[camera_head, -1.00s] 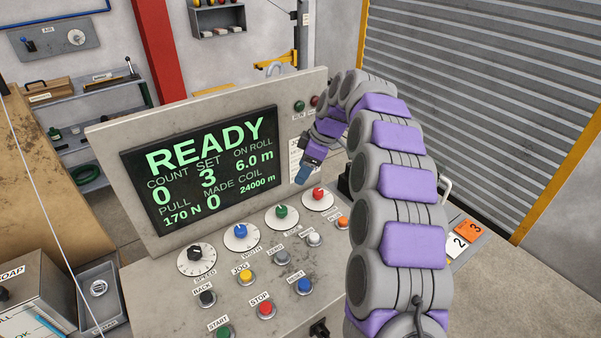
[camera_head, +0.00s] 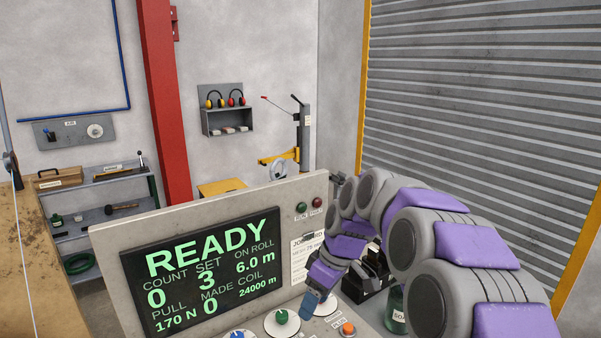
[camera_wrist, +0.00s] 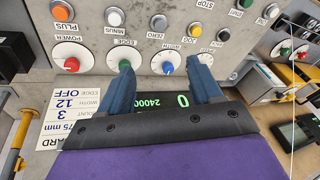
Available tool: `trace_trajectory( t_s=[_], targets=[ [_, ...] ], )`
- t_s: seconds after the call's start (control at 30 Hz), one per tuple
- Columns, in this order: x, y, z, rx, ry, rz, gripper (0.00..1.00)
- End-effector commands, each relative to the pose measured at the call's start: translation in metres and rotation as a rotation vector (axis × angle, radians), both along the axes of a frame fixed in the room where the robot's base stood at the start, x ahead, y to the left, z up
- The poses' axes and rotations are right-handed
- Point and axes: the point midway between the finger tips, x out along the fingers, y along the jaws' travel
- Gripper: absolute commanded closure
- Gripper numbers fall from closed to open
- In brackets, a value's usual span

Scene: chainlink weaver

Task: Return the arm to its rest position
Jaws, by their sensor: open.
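My arm of grey and purple segments comes in from the lower right of the head view. It bends so that my gripper (camera_head: 312,302) hangs above the dial row of the control console, right of the green knob. In the wrist view my gripper (camera_wrist: 162,67) has its two blue fingers spread apart, with nothing between them. The fingers overlap the picture of the dials near the green knob (camera_wrist: 126,66) and blue knob (camera_wrist: 166,68); I cannot tell the exact gap to the panel. The screen (camera_head: 205,270) reads READY, count 0, set 3.
A job card (camera_head: 305,258) is behind the gripper. A dark box (camera_head: 378,280) and a green jar (camera_head: 395,308) stand close beside the arm. An orange button (camera_head: 348,329) is below. A roller shutter (camera_head: 470,100) closes the back right.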

Motion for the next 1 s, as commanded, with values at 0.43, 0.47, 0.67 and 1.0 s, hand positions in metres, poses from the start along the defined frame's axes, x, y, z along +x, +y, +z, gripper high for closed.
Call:
trace_trajectory(
  t_s=[0.43, 0.47, 0.67, 1.0],
  targets=[
    [-0.164, -0.046, -0.006, -0.169, 0.163, -0.412, 0.36],
    [-0.176, -0.049, -0.008, -0.181, 0.172, -0.442, 0.36],
    [-0.251, -0.075, -0.028, -0.27, 0.228, -0.662, 0.36],
    [-0.34, -0.104, -0.061, -0.368, 0.282, -0.948, 0.36]
  ],
)
